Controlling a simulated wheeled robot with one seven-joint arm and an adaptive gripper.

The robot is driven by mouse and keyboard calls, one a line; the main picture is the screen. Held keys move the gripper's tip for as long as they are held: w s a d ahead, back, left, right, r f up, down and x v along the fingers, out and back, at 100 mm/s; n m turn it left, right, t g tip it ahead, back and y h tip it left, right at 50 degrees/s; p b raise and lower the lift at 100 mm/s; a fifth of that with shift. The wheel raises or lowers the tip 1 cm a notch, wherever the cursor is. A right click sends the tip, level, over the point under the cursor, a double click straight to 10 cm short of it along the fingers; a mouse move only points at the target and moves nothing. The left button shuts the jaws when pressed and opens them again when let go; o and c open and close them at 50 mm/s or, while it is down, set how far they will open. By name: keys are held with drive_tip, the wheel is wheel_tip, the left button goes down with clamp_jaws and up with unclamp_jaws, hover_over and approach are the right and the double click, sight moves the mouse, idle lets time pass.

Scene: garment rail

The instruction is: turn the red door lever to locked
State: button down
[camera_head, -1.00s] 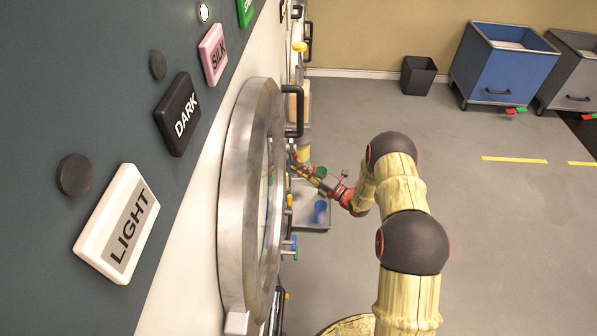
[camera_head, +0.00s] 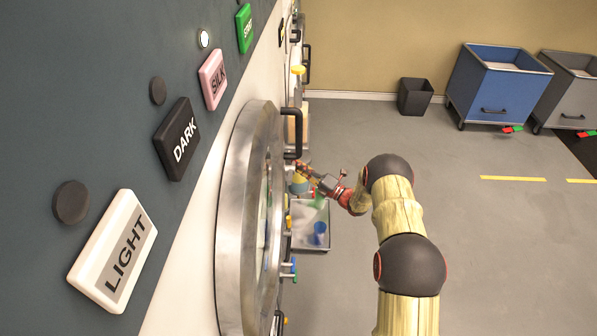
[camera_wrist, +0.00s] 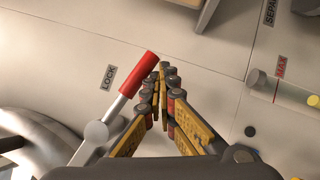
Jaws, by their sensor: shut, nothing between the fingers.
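The red door lever (camera_wrist: 138,76) has a red grip on a silver shaft that runs down left to a round pivot (camera_wrist: 97,132) in the wrist view. The grip points up and right, just right of the LOCK label (camera_wrist: 108,77). My gripper (camera_wrist: 164,72) is shut and empty, its fingertips immediately right of the red grip. I cannot tell whether they touch it. In the head view, my gripper (camera_head: 303,169) is beside the machine front, past the round metal door (camera_head: 240,215). I cannot make out the lever there.
A black door handle (camera_head: 293,135) stands out near my gripper. A grey tray (camera_head: 310,240) with a blue cup (camera_head: 319,232) is below it. A MAX-marked tube (camera_wrist: 285,90) is at the right in the wrist view.

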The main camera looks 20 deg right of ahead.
drive_tip(key=shift+w+d+r, duration=0.1)
drive_tip(key=shift+w+r, duration=0.2)
drive_tip(key=shift+r, duration=0.25)
drive_tip(key=shift+w+r, duration=0.1)
